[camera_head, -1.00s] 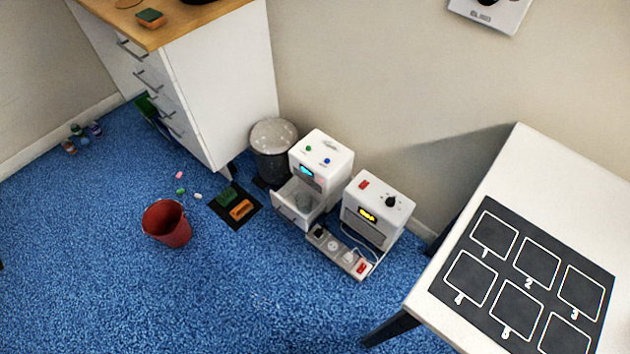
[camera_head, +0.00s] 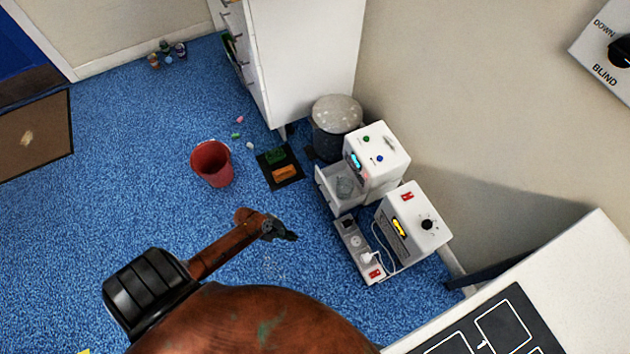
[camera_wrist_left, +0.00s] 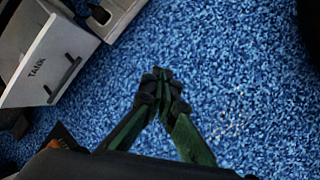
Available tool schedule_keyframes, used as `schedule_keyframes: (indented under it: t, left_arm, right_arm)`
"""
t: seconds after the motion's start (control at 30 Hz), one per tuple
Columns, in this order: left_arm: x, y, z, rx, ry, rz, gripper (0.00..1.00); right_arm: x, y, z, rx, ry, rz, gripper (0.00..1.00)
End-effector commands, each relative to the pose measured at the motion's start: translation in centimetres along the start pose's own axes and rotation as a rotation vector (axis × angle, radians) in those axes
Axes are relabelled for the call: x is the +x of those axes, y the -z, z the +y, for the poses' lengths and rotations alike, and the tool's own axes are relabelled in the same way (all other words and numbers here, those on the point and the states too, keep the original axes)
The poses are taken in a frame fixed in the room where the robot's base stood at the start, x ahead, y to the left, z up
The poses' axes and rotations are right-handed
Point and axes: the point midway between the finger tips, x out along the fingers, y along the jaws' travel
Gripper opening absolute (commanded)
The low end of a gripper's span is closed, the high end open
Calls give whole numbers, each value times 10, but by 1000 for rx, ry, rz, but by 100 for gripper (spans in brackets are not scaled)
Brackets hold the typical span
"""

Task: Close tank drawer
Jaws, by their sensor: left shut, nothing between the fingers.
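The tank drawer (camera_head: 334,190) is the white drawer at the bottom of a white machine (camera_head: 378,158) with a blue display. It stands pulled out to the left, with a clear vessel (camera_head: 345,186) in it. In the left wrist view the drawer front (camera_wrist_left: 42,66) shows the word TANK and a dark bar handle (camera_wrist_left: 64,80) at upper left. My left gripper (camera_head: 293,237) is shut and empty over the blue carpet, left of the power strip and apart from the drawer. Its fingertips also show shut in the left wrist view (camera_wrist_left: 160,75). My right gripper is not in view.
A dark mat (camera_head: 279,167) with sponges, a red bucket (camera_head: 212,163) and a grey bin (camera_head: 336,125) stand nearby. A white table (camera_head: 580,262) is at right. Carpet before the drawer is clear.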

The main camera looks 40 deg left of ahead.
Motion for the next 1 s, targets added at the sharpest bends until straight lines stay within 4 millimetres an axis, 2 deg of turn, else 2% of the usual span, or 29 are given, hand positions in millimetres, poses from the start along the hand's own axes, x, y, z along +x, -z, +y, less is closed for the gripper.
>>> schedule_keyframes:
  t: [0.03,0.1,0.2,0.3,0.43,0.57,0.8,0.83,1.0]
  left_arm:
    - [-3,25,41,-178,-63,3,0]
    - [-7,53,85,-428,-145,-11,0]
    - [-18,85,135,-718,-247,-43,0]
    - [-29,108,168,-915,-320,-75,0]
    - [-35,122,186,-1034,-364,-99,0]
    - [-30,124,188,-1055,-368,-103,0]
    - [-10,126,193,-1050,-365,-101,0]
    - [-6,127,194,-1050,-364,-101,0]
    - [18,129,200,-1050,-362,-100,0]
  right_arm:
    - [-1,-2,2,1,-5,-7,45]
    - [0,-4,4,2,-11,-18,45]
    - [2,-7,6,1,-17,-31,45]
    - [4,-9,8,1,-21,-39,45]
    - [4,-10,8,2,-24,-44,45]
    - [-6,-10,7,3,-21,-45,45]
    - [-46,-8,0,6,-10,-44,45]
    - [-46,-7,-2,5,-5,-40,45]
    - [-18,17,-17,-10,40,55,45]
